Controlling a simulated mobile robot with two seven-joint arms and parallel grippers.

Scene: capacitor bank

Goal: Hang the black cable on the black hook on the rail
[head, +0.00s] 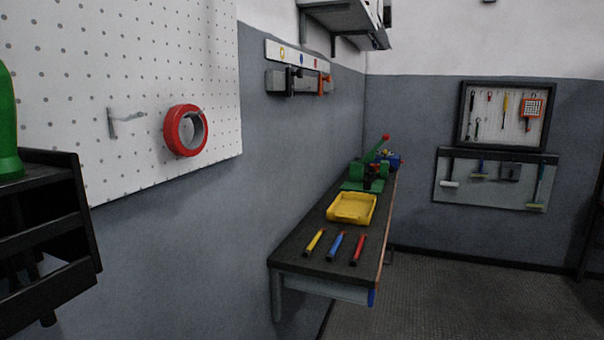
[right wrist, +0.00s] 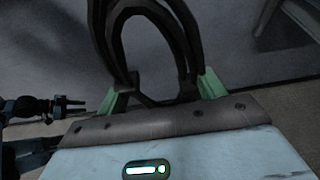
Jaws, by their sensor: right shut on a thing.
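The black cable (right wrist: 165,22) shows in the right wrist view as several coiled loops rising from between the green fingertips of my right gripper (right wrist: 158,92). The gripper is shut on the lower part of the loops; the top of the coil is cut off by the picture edge. In the head view the grey rail (head: 308,83) is fixed to the left wall, beyond the pegboard. A black hook (head: 290,81) sits on its left part and an orange-red hook (head: 323,84) near its right end. Neither gripper shows in the head view.
A workbench (head: 286,249) below the rail holds a yellow tray (head: 352,208), several coloured tools and a green machine (head: 370,172). A pegboard (head: 60,95) with a red ring (head: 171,128) is at left, a black rack (head: 45,240) in front. Floor at right is clear.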

